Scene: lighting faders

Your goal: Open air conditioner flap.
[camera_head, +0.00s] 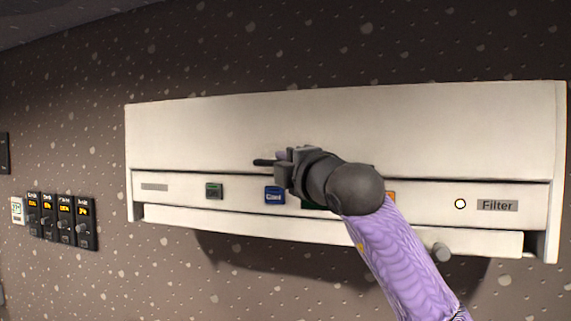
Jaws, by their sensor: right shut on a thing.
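The white air conditioner (535,215) is mounted on the wall. Its wide front flap (430,130) spans the upper part and looks closed, with its lower edge along the button strip. My right gripper (280,162) is at the flap's lower edge, near the middle. It is shut on a small dark handle (263,162), whose left end sticks out past the fingers. The gripper and wrist hide the rest of the handle and part of the button strip. My left gripper is out of view.
Several dark fader panels (65,220) are on the wall at left.

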